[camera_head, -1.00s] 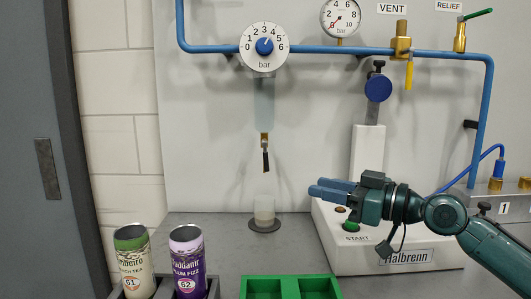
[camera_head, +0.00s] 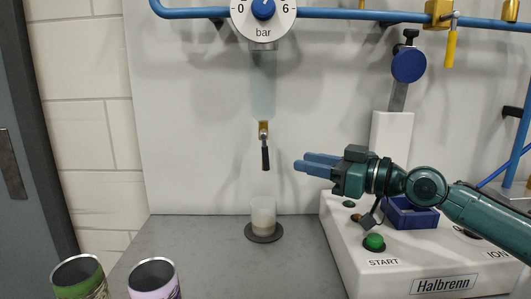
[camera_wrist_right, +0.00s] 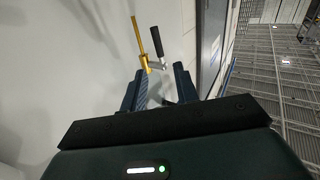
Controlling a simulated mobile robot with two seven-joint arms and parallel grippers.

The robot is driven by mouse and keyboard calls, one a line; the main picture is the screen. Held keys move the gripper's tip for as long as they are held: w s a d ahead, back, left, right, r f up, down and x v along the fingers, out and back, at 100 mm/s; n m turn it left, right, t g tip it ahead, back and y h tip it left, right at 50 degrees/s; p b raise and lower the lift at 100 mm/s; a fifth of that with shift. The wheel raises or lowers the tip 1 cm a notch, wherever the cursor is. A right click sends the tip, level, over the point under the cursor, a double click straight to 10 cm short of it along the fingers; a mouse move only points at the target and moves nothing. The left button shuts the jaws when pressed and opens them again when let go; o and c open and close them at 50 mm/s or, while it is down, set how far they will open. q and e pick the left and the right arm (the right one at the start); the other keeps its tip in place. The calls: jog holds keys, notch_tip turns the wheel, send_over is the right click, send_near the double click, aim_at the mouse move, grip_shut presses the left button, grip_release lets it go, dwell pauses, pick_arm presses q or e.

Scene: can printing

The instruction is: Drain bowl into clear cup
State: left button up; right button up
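The bowl (camera_head: 263,85) is a clear tube-like vessel under the dial; I see no distinct liquid in it. Below it is a brass drain valve (camera_head: 264,129) with a black lever (camera_head: 265,158) hanging down. The clear cup (camera_head: 263,217) stands upright beneath, with cloudy whitish liquid in it, on a dark round coaster (camera_head: 263,234). My right gripper (camera_head: 300,163) is to the right of the lever, about level with it and apart from it. In the right wrist view its fingers (camera_wrist_right: 159,75) are spread and empty, with the lever (camera_wrist_right: 157,42) beyond them. My left gripper is out of view.
A white machine (camera_head: 395,262) with a green START button (camera_head: 374,242) stands under my right arm. Two cans, one green (camera_head: 79,278) and one purple (camera_head: 154,280), are at the lower left. A blue pipe (camera_head: 350,14) crosses above. Counter between cans and cup is clear.

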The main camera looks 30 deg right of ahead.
aim_at(265, 150)
jog(key=p+x, duration=0.8)
jog(key=x, duration=0.3)
jog(key=shift+d, duration=0.1)
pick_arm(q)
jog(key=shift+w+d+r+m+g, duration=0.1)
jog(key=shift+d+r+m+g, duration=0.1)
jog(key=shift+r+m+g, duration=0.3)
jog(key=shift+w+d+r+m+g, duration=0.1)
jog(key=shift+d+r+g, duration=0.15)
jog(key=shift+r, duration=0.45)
pick_arm(e)
jog(key=shift+c, duration=0.3)
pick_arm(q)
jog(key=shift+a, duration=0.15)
pick_arm(e)
grip_shut()
